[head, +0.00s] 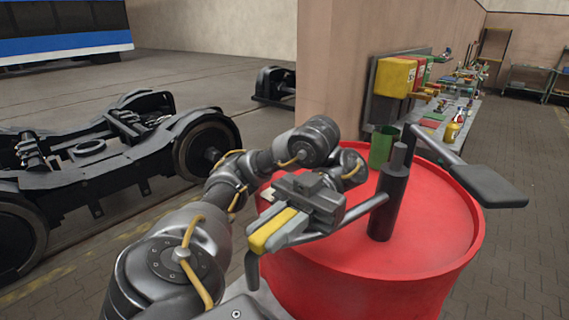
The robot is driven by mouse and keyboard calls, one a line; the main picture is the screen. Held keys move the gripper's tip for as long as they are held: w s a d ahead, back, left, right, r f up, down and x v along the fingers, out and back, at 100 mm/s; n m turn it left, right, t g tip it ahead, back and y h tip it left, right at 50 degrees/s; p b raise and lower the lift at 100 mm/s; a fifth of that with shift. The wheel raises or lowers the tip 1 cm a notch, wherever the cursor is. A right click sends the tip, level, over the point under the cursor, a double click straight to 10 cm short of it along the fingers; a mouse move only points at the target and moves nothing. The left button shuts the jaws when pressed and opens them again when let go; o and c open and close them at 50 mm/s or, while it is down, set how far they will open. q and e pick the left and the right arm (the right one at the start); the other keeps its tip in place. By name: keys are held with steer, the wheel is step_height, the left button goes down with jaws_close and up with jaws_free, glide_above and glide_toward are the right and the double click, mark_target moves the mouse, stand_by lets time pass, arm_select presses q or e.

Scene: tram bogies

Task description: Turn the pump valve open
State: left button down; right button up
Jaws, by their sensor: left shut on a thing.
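A dark hand pump (388,205) stands upright on top of a red drum (440,250). Its grey spout (362,211) runs out to the left and bends down at its end past the drum's near left edge. My left gripper (272,232), with yellow and grey fingers, is at the outer part of this spout and is shut on the pump valve there. The fingers hide the valve, so its angle cannot be told. The pump's lever (440,150) slopes down to the right to a flat dark grip (485,187). My right gripper is not in view.
A green cup (382,148) stands at the drum's far side. A wheeled bogie (90,165) is on the left, and a tram (60,35) is behind it. A pillar (335,70) and a cluttered workbench (455,115) are behind the drum. The floor at right is clear.

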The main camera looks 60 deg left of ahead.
arm_select(q)
steer(key=shift+y, duration=0.3)
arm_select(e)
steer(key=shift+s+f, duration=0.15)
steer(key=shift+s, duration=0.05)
arm_select(q)
steer(key=c, duration=1.2)
jaws_free()
steer(key=shift+c, duration=0.2)
steer(key=shift+r, duration=0.1)
